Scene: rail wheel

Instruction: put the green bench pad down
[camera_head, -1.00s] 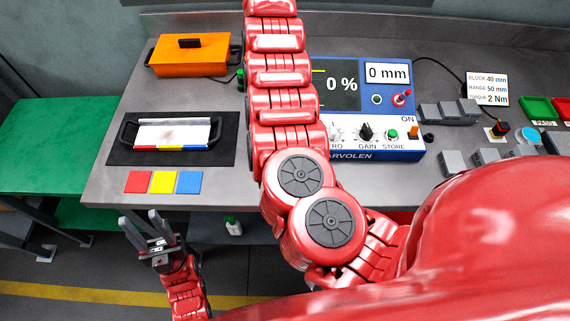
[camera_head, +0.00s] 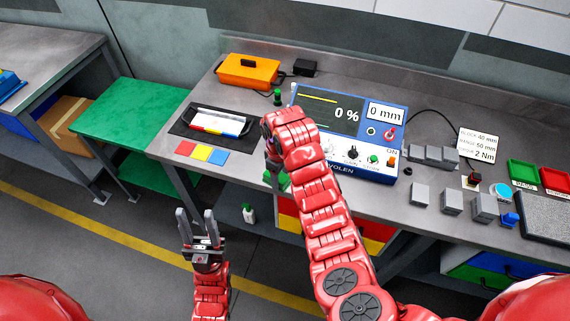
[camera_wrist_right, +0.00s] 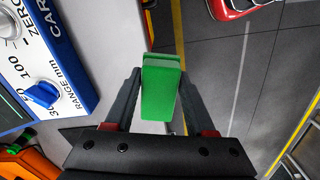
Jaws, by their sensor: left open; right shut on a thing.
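My right gripper (camera_wrist_right: 160,78) is shut on a small green block, which I take to be the green bench pad (camera_wrist_right: 161,92), in the right wrist view. In the head view, part of this pad (camera_head: 283,181) shows below my right gripper (camera_head: 272,162), by the workbench's front edge, left of the blue meter. My arm partly hides the gripper there. I cannot tell whether the pad touches anything below. My left gripper (camera_head: 196,214) is open and empty, in front of the workbench above the floor.
A green-topped table (camera_head: 125,110) stands left. A white bottle (camera_head: 248,213) stands under the bench.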

